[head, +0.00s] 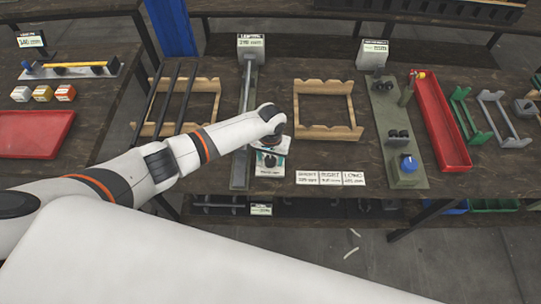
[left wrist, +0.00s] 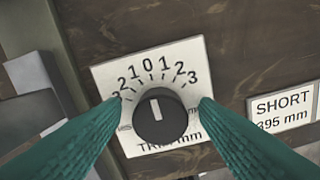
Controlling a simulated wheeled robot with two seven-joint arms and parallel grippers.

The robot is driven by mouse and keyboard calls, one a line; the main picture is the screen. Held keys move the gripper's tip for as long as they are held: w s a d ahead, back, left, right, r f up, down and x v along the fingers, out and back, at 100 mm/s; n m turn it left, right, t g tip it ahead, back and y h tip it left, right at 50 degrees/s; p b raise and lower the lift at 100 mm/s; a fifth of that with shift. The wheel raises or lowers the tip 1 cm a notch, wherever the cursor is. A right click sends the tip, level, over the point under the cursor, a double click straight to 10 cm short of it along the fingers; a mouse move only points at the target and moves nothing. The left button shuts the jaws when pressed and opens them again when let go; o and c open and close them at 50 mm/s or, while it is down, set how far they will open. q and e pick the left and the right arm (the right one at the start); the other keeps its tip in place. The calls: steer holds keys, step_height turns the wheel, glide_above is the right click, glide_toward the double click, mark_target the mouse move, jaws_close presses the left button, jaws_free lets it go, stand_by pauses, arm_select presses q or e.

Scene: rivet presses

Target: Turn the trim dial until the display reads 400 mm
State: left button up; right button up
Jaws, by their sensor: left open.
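The trim dial is a round black knob (left wrist: 164,122) on a white scale plate (left wrist: 105,82) marked from 0 up to 3 on both sides. Its white pointer line points at about 0. In the head view the plate (head: 268,170) is partly hidden under my left gripper (head: 270,150). My left gripper (left wrist: 162,103) is open, with one teal finger at each side of the knob; I cannot tell whether they touch it. The display (head: 250,43) tops the rail at the back; its small digits end in mm but are too blurred to read surely. My right gripper is not in view.
Three label cards (head: 331,178) lie right of the dial. A wooden rack with dark rods (head: 205,85) stands left of the rail, and an empty wooden rack (head: 325,132) right of it. A green fixture with a blue knob (head: 408,163) and a red tray (head: 440,125) stand farther right.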

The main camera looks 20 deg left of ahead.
arm_select(q)
steer(key=shift+c, duration=0.3)
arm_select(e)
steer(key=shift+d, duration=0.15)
arm_select(q)
steer(key=c, duration=0.9)
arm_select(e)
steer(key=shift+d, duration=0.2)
arm_select(q)
steer(key=shift+m, duration=0.3)
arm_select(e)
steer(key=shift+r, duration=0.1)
arm_select(q)
steer(key=m, duration=0.3)
steer(key=shift+r+p, duration=0.1)
steer(key=shift+p, duration=0.25)
steer(key=shift+d+m, duration=0.1)
steer(key=shift+m, duration=2)
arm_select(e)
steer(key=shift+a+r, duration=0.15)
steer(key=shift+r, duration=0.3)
arm_select(q)
steer(key=o, duration=1)
steer(key=shift+c, duration=0.2)
